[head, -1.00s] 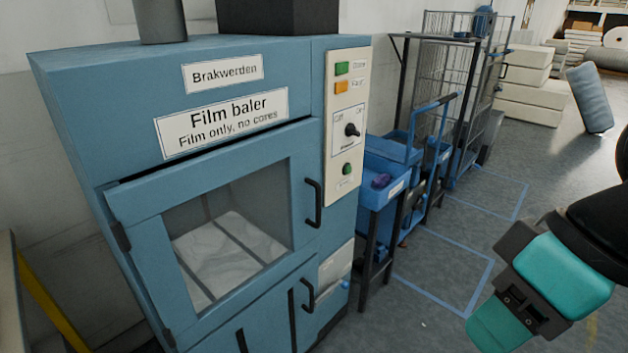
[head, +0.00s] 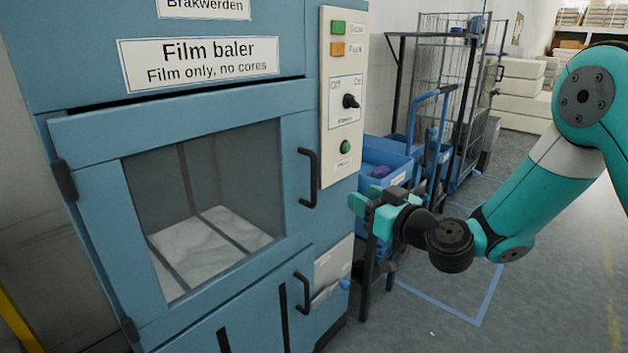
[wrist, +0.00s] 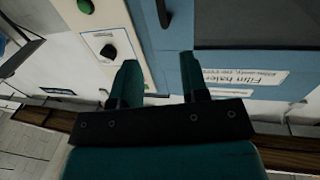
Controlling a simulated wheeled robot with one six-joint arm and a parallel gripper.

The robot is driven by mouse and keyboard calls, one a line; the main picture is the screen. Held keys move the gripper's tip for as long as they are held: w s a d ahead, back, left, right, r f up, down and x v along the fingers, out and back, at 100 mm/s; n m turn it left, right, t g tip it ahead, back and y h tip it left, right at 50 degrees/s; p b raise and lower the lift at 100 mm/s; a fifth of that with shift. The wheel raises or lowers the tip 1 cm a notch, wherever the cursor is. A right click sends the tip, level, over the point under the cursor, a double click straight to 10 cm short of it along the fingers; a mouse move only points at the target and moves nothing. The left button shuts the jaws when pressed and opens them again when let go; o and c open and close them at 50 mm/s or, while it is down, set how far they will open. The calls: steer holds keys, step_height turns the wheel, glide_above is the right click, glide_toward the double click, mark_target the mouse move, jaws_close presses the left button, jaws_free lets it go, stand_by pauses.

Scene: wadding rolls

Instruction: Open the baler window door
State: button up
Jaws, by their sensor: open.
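The blue film baler's window door (head: 100,190) fills the left of the head view and looks shut. It has a clear pane with pale film behind it, and dark hinges on its left edge. Its black upright handle (head: 306,178) is on the right edge. My gripper (head: 360,206) is open and empty, to the right of the handle and a little lower in the picture, apart from it. In the wrist view my gripper's two fingers (wrist: 160,78) stand apart with nothing between them. The handle (wrist: 163,12) shows beyond the fingers, near the top edge.
The control panel (head: 340,100) with a black knob (head: 350,101) is right of the door. A lower door with its own handle (head: 303,292) is below. Blue bins (head: 385,165) and a wire cage trolley (head: 440,60) stand behind my gripper. Floor at right is clear.

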mark_target(316, 171)
steer(key=p+x, duration=0.6)
steer(key=x, duration=1.1)
steer(key=shift+r, duration=0.1)
jaws_close()
